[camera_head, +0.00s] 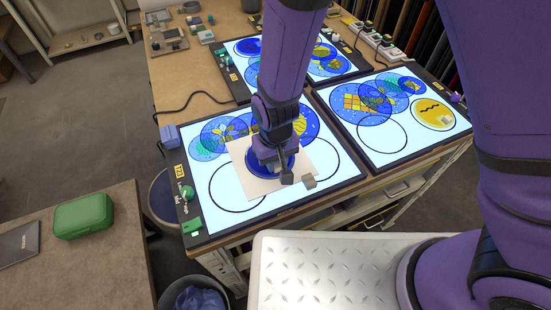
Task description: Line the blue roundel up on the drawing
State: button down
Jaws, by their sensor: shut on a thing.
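The blue roundel (255,166) is a dark blue disc, partly hidden beneath my gripper. It shows over a pale beige square sheet (247,189) on the front-left light table. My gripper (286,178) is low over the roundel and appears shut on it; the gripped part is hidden. A small grey-beige block (309,182) is beside the gripper at the sheet's right edge. The drawing on the glowing panel has two empty black circle outlines, left (211,195) and right (338,168), both partly covered by the sheet. Overlapping patterned blue discs (208,142) lie behind.
Another light table (229,53) is behind. Small green items (187,192) line the left frame. A bin (172,292) stands below.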

jog(key=shift+f, duration=0.15)
dwell(0.5)
jog(key=c, duration=0.9)
grip_release()
notch_tip(320, 180, up, 10)
jog(key=w+d+r+m+y, duration=0.1)
jog(key=w+d+r, duration=0.2)
jog(key=d+r, duration=0.75)
jog(key=d+r+m+t, duration=0.2)
jog(key=d+r, duration=0.6)
jog(key=r, duration=0.1)
jog(key=s+d+r+t, duration=0.1)
jog(key=s+d+r, duration=0.2)
jog(key=s+d, duration=0.1)
jog(key=s+d+r+m+t, duration=0.1)
jog(key=s+d+r, duration=0.2)
jog(key=s+d, duration=0.1)
jog(key=s+d+r+m+t+h, duration=0.1)
jog(key=s+d+r, duration=0.2)
jog(key=s+d, duration=0.1)
jog(key=shift+s+d, duration=0.15)
jog(key=shift+d, duration=0.65)
